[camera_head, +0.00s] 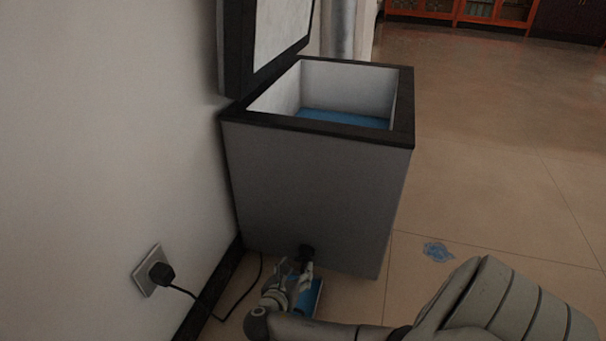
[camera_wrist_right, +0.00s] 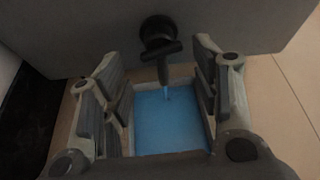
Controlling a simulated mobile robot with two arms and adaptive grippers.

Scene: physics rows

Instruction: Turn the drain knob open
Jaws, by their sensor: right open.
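The black drain knob (camera_head: 306,252) sits low on the front of a grey chest cooler (camera_head: 315,190). In the right wrist view the knob (camera_wrist_right: 157,30) has a round base, a crosswise handle and a short spout pointing down, with a small blue streak at its tip. My right gripper (camera_head: 296,269) is open just in front of the knob. In the right wrist view its fingers (camera_wrist_right: 157,62) stand apart on either side of the spout, with no clear contact. My left gripper is not in view.
A shallow tray (camera_wrist_right: 123,108) with blue liquid lies below the spout. The cooler's lid (camera_head: 236,50) stands open, with blue liquid inside. A wall socket with plug (camera_head: 160,273) and black cord are at left.

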